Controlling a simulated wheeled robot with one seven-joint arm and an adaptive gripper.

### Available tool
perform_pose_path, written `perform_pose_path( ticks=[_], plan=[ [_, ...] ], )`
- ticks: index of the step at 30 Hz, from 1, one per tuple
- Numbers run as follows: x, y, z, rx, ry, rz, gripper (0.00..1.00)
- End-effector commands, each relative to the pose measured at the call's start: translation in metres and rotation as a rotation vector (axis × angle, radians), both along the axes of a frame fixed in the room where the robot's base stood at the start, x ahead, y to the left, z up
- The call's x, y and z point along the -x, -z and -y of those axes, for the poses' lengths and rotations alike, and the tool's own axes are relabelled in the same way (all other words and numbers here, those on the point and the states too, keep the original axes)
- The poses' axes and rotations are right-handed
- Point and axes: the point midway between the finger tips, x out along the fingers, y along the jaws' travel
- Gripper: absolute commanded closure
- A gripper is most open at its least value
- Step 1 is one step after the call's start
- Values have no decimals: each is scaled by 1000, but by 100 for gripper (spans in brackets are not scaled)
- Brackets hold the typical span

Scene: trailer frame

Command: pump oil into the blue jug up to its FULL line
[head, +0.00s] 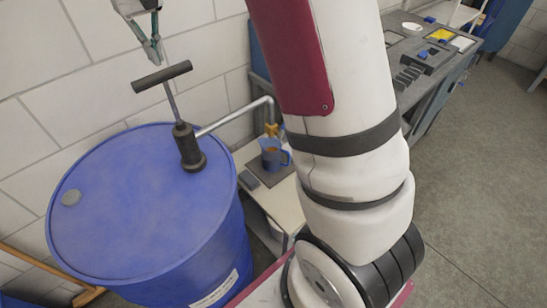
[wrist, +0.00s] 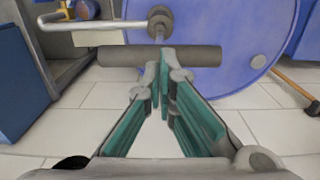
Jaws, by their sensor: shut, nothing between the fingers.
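The blue jug (head: 271,158) sits on a small dark mat on a low bench right of the drum, with some brownish oil in it. Its FULL line is too small to read. The pump (head: 189,148) stands upright on the blue drum (head: 120,215). Its T-handle (head: 162,76) is up, with a length of rod showing. The outlet pipe (head: 233,114) bends down to a brass-coloured nozzle (head: 271,129) over the jug. My gripper (head: 154,50) is shut and empty, just above the T-handle. In the wrist view its fingertips (wrist: 162,62) overlap the handle bar (wrist: 120,55); contact cannot be told.
A white block wall (head: 90,45) stands close behind the drum. A grey cap (head: 71,198) lies on the drum's lid at left. A workbench with tools (head: 425,65) stands at the back right. The floor (head: 480,180) at right is clear.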

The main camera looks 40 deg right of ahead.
Motion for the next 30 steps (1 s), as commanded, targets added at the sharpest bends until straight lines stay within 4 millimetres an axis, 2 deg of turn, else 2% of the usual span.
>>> perform_pose_path(
  ticks=[15, 30],
  plan=[
    [0, 1, 0, 0, 0, 0, 100],
    [0, 22, 0, 0, 0, -1, 100]
  ],
)
